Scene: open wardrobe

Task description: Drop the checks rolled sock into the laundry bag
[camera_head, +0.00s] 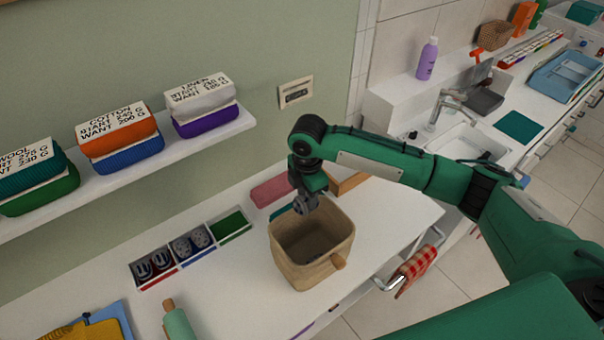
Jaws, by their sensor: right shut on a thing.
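The laundry bag (318,272) is a tan, open-topped basket-like bag on the white counter in the middle of the head view; its dark inside looks empty where I can see in. My right gripper (306,204) points down over the bag's far left rim. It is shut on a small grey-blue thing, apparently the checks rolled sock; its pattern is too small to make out. A divided sock tray (166,280) lies left of the bag, with striped socks (153,264), grey patterned socks (191,243) and a bare green compartment. My left gripper is not in view.
Behind the bag lie a pink block (270,190) and a wooden box (348,183). A wall shelf (120,174) with folded cloth stacks is at left. A red checked cloth (417,268) hangs on the counter's right rail.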

